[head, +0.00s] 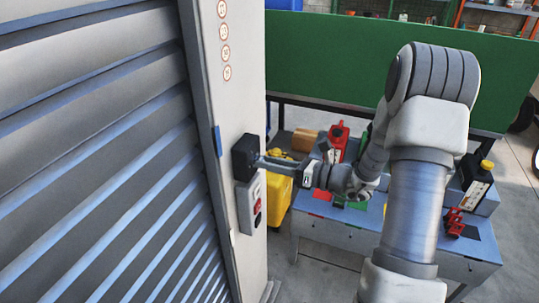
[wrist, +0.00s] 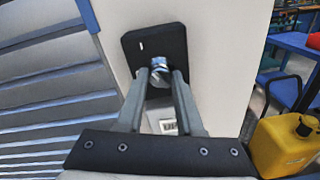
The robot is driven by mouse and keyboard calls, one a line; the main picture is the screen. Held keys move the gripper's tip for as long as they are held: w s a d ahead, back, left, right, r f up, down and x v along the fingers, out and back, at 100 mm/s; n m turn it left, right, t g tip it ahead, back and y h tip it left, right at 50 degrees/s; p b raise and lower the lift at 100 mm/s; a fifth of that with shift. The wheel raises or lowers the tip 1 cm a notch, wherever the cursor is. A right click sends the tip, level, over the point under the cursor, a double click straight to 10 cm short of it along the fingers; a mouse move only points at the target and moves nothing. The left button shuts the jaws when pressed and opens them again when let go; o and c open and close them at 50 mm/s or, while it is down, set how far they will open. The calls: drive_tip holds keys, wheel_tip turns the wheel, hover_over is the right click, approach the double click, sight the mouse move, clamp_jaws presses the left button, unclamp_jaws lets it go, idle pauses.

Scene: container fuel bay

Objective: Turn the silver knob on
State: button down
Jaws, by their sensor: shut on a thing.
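The silver knob (wrist: 158,64) sits on a black switch plate (wrist: 152,45) fixed to the pale door post. A short white mark shows on the plate to the upper left of the knob. My gripper (wrist: 160,76) is shut on the silver knob, one finger at each side. In the head view the black switch box (head: 244,156) is on the post, and my gripper (head: 262,163) reaches it from the right. The knob itself is hidden there.
A grey box with red and dark buttons (head: 256,203) is just below the switch. A slatted shutter (head: 110,150) is at left. A yellow can (wrist: 285,148) is at right.

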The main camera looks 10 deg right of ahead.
drive_tip(key=shift+m+p, duration=0.4)
drive_tip(key=shift+m, duration=0.1)
drive_tip(key=c, duration=0.5)
unclamp_jaws()
drive_tip(key=shift+c, duration=0.2)
drive_tip(key=b+v, duration=0.2)
drive_tip(key=v, duration=1.5)
drive_tip(key=shift+d, duration=0.25)
drive_tip(key=shift+r, duration=0.1)
